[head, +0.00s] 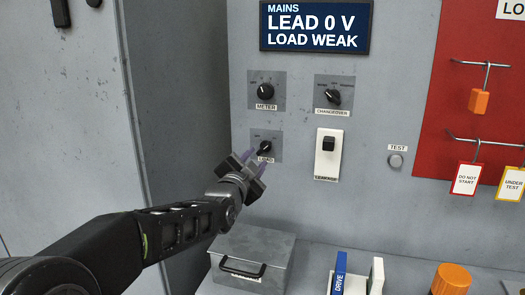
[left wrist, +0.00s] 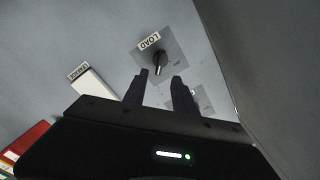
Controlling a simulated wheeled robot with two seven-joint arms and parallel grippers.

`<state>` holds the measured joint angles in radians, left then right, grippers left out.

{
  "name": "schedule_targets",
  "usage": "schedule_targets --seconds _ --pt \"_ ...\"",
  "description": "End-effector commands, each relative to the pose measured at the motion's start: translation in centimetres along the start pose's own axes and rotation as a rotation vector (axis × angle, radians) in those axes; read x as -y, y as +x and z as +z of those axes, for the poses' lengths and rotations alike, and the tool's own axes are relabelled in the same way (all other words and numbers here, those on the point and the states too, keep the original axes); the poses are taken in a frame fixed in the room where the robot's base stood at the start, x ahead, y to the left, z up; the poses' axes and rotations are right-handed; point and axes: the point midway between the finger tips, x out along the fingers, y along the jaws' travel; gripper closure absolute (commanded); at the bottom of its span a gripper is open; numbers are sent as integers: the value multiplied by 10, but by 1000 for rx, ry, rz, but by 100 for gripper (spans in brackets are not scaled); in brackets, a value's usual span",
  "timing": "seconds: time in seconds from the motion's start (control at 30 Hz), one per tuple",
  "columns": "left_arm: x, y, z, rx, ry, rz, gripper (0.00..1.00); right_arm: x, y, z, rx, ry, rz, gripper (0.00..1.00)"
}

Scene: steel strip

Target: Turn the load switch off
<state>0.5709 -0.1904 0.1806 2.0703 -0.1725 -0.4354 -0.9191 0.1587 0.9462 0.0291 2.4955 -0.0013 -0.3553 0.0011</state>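The load switch (head: 265,147) is a black rotary knob on a grey square plate, low on the left of the grey panel, with a LOAD label under it. In the left wrist view the load knob (left wrist: 159,59) shows just beyond the fingertips, with its plate tilted. My left gripper (head: 255,160) is at the lower part of the load plate in the head view. In the left wrist view its two dark fingers (left wrist: 162,74) are apart with nothing between them, and the knob is ahead of the gap. Whether they touch it I cannot tell. My right gripper is not in view.
Above is the METER knob (head: 265,92); to the right are the CHANGEOVER knob (head: 333,97) and a black switch on a white plate (head: 329,154). A display (head: 316,26) reads LEAD 0 V, LOAD WEAK. A grey metal box (head: 252,258) stands below. A cabinet side is close left.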

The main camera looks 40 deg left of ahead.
Motion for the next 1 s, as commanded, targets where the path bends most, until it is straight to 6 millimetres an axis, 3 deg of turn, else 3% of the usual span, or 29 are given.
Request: schedule_targets --seconds 0.47,0.8,1.0 --pt "0 64 0 1 -2 2 67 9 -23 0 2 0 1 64" --pt "0 68 1 1 -1 1 67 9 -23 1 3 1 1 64" --pt "-1 68 0 1 -1 1 83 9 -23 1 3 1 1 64"
